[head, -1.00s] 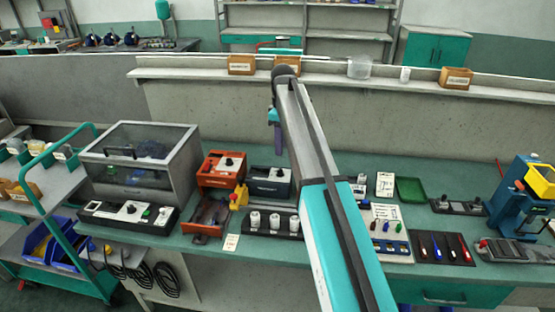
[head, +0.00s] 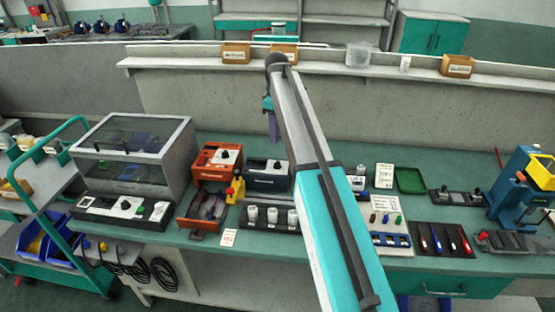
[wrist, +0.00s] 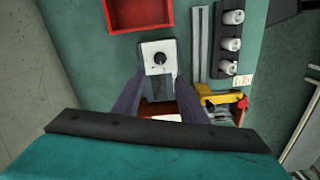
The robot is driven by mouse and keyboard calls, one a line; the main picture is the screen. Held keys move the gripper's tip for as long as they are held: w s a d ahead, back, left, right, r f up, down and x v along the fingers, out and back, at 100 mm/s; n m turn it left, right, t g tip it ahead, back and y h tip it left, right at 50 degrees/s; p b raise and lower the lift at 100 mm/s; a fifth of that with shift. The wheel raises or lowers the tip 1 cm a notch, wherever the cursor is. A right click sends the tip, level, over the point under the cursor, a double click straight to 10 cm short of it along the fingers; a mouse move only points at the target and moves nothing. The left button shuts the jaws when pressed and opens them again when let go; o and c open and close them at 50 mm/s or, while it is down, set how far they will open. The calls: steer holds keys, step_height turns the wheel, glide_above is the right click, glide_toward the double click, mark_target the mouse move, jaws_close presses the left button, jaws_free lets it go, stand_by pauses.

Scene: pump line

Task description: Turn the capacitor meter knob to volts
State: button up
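A grey box with a white dial panel and black knob, which I take for the capacitor meter (head: 266,182), stands on the bench just left of my arm. In the wrist view its panel and black knob (wrist: 159,59) show from above, but the scale marks are too small to read. My gripper (head: 272,132) hangs above and behind the box in the head view. In the wrist view the dark fingers of my gripper (wrist: 157,82) are spread to either side of the box's body. The knob lies beyond the fingertips, and nothing is held.
White cylinders (head: 272,215) stand on a black base in front, beside a yellow clamp (head: 235,188). A red tray (wrist: 165,14) lies near the meter. A shelf (head: 330,66) runs behind.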

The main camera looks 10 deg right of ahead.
mark_target(277, 162)
steer(key=shift+f+p, duration=1.7)
steer(key=shift+f, duration=4.8)
jaws_close()
